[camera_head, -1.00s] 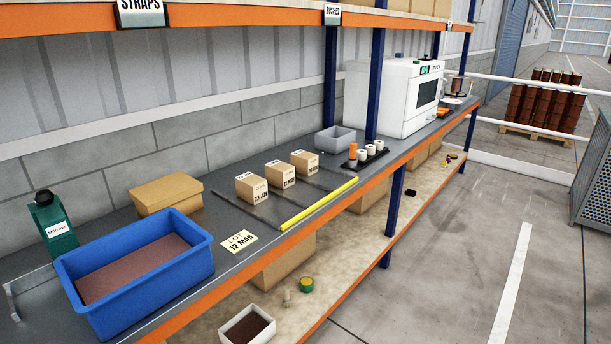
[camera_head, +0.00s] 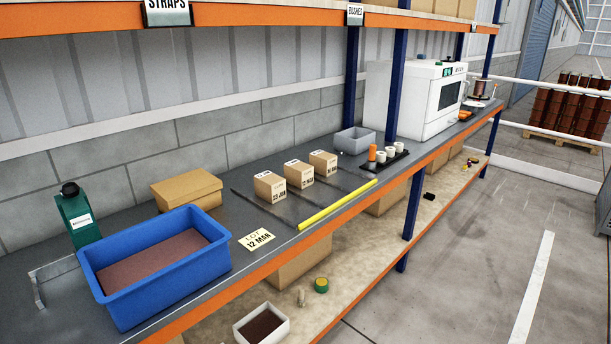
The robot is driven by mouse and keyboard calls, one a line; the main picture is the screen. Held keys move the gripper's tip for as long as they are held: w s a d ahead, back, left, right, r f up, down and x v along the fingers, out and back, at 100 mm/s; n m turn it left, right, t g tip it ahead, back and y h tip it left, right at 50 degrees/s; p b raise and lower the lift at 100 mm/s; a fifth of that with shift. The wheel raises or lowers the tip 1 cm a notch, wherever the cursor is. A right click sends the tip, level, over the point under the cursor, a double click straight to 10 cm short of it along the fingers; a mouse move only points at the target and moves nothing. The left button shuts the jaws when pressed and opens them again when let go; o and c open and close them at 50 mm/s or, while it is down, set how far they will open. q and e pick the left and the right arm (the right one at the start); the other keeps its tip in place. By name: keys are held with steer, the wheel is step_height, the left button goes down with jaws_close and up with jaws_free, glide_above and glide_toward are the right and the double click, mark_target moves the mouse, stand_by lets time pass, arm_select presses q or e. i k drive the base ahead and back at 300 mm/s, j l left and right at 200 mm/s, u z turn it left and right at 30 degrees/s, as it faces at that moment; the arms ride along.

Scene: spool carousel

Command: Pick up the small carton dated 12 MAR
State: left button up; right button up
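Three small tan cartons stand in a row on the grey shelf top. The left carton (camera_head: 270,187) has a date that looks like 23 and a month beginning with J. The middle carton (camera_head: 299,175) has small print that seems to read 12 MAR, but it is too small to be sure. The date on the right carton (camera_head: 323,163) is not clearly legible. A pale card (camera_head: 257,240) reading LOT 12 MAR lies flat near the front edge, left of a yellow bar (camera_head: 338,204). Neither of my grippers is in view.
A blue bin (camera_head: 160,290), a larger tan box (camera_head: 186,187) and a green container (camera_head: 78,215) stand at left. Right of the cartons are a grey tray (camera_head: 355,139), a black rack (camera_head: 385,161) and a white machine (camera_head: 415,100). Dark thin bars flank the cartons.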

mark_target(300, 174)
steer(key=i+l+z, duration=0.1)
steer(key=i+l, duration=0.85)
steer(key=l, duration=0.1)
